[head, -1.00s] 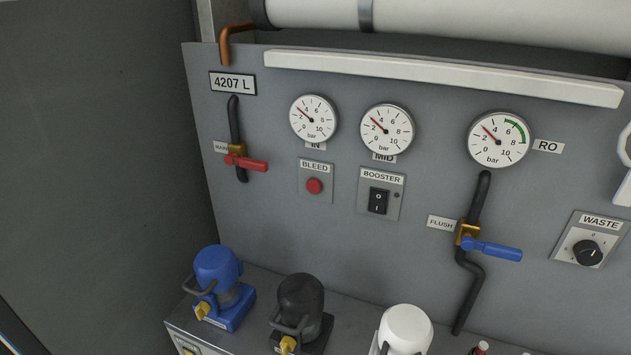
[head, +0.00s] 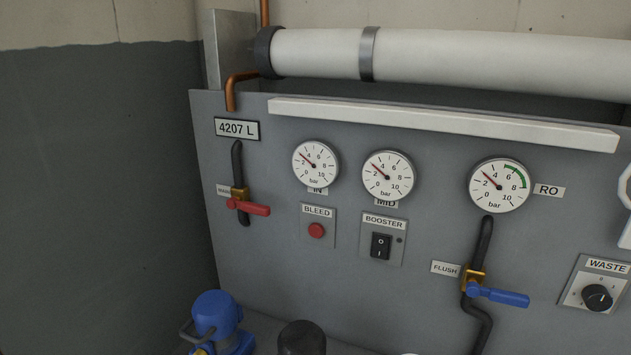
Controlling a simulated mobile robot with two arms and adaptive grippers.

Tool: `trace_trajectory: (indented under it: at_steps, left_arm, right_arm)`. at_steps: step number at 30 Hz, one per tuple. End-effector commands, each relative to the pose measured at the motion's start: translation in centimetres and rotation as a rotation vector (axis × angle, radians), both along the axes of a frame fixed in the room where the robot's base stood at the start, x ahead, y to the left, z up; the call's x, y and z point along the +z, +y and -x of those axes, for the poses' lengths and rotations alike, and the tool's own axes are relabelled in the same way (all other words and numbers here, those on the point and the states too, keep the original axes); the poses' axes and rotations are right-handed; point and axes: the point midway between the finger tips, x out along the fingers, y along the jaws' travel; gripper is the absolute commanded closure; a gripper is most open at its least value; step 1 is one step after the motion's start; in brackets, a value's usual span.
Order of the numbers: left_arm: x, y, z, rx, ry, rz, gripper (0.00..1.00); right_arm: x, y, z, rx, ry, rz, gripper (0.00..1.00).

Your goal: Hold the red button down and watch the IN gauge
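The red button (head: 316,231) sits on a small grey plate labelled BLEED on the grey panel. Nothing touches it, and I cannot tell its depth. The IN gauge (head: 315,164) is the round white dial above it, its label partly covered by the dial's lower rim. Its red needle points up and left, between the 2 and the 4 on the bar scale. Neither of my grippers is in the head view.
The MID gauge (head: 388,176) and BOOSTER switch (head: 381,246) are right of the button. A red-handled valve (head: 248,208) is to its left. The RO gauge (head: 498,186), blue FLUSH handle (head: 497,294) and WASTE knob (head: 597,298) are farther right. Blue (head: 216,314) and black (head: 302,338) housings stand below.

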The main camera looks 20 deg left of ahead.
Motion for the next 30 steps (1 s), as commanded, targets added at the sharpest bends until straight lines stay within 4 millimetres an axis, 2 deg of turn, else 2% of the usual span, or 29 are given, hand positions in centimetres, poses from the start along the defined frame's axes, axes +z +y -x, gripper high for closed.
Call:
trace_trajectory:
  at_steps: [1, 10, 30]
  left_arm:
    - [0.0, -0.01, 0.01, 0.0, 0.0, 0.0, 0.74]
    - [0.0, 0.0, 0.03, 0.0, 0.0, 0.0, 1.0]
    - [-0.01, 0.02, 0.08, 0.0, 0.001, 0.0, 1.0]
  right_arm:
    - [0.0, 0.01, 0.0, 0.0, 0.0, 0.0, 0.6]
    - [0.0, 0.02, 0.01, 0.0, 0.0, 0.0, 0.6]
    - [0.0, 0.02, 0.01, 0.0, 0.0, 0.0, 0.6]
